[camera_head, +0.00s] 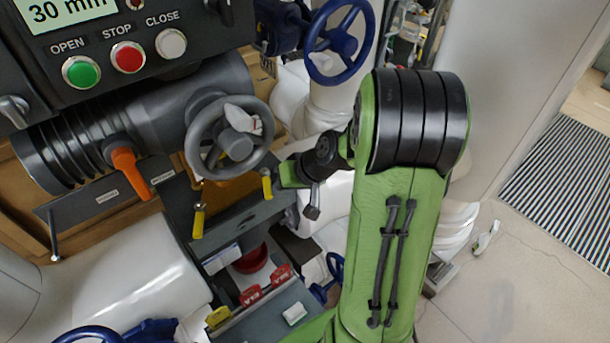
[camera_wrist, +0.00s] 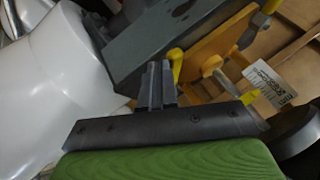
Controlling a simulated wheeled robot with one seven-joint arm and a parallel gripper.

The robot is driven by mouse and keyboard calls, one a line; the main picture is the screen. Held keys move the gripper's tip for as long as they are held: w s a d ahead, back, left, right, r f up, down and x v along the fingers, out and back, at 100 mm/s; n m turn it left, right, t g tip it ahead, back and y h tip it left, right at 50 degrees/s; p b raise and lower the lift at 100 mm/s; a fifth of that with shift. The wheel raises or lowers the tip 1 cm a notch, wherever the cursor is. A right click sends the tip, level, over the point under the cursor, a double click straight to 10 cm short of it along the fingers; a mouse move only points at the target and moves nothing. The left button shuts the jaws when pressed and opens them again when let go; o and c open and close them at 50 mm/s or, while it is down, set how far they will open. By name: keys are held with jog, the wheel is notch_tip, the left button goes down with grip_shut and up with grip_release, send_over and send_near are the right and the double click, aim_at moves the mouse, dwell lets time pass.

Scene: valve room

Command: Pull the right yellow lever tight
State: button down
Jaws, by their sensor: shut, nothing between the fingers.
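Two yellow levers hang under the grey handwheel in the head view. The left yellow lever (camera_head: 198,222) hangs lower, and the right yellow lever (camera_head: 266,184) is shorter in view and close to my green hand. In the wrist view, my gripper (camera_wrist: 160,68) is shut and empty. A yellow lever (camera_wrist: 175,64) shows right beside the fingertips; contact cannot be told. A second yellow tip (camera_wrist: 250,97) shows farther right. In the head view, my wrist comes in from the right, and the fingertips are hard to make out.
The grey handwheel (camera_head: 232,138) is just above the levers. An orange handle (camera_head: 128,172) and control panel (camera_head: 120,50) are at left. A white pipe (camera_head: 140,275) lies lower left. A blue wheel (camera_head: 338,42) is above. Open floor (camera_head: 510,270) lies at right.

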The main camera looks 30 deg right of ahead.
jog(key=shift+a, duration=0.4)
dwell(0.3)
